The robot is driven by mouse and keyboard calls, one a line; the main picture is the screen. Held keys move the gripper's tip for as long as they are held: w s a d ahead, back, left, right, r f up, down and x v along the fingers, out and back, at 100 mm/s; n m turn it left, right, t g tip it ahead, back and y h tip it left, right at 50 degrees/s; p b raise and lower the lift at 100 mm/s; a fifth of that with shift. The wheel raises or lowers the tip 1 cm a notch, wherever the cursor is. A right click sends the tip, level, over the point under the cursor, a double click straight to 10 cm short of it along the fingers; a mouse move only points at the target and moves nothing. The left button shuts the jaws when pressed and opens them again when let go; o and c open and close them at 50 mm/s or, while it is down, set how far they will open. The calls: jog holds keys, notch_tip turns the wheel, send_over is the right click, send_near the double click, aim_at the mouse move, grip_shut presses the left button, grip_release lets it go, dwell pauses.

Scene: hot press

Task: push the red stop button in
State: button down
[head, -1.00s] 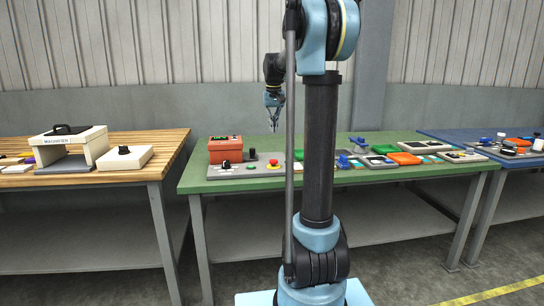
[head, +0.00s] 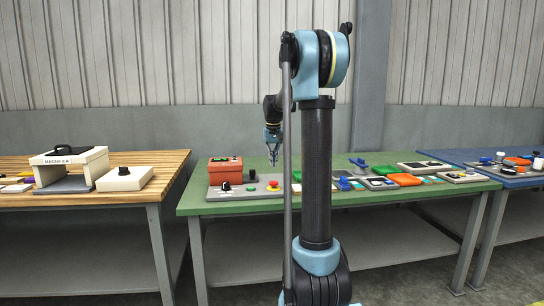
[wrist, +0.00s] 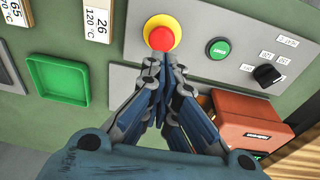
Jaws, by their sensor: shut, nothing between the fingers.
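The red stop button (wrist: 161,32) has a round red cap with a yellow ring around it, on a grey panel (wrist: 200,18). In the head view the button (head: 273,184) sits near the right part of the panel on the green table. My gripper (wrist: 160,60) is shut and empty. In the wrist view its fingertips overlap the lower edge of the red cap. In the head view my gripper (head: 273,163) points down just above the button. I cannot tell whether the tips touch it.
A green button (wrist: 218,48) and a black knob (wrist: 267,75) are on the same panel. An orange-red box (head: 225,164) stands behind its left part. A green tray (wrist: 58,80) lies on the table beside the panel in the wrist view.

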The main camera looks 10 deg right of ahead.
aim_at(274, 184)
jog(key=f, duration=0.4)
jog(key=w+f, duration=0.1)
jog(key=f, duration=0.2)
jog(key=shift+f, duration=0.2)
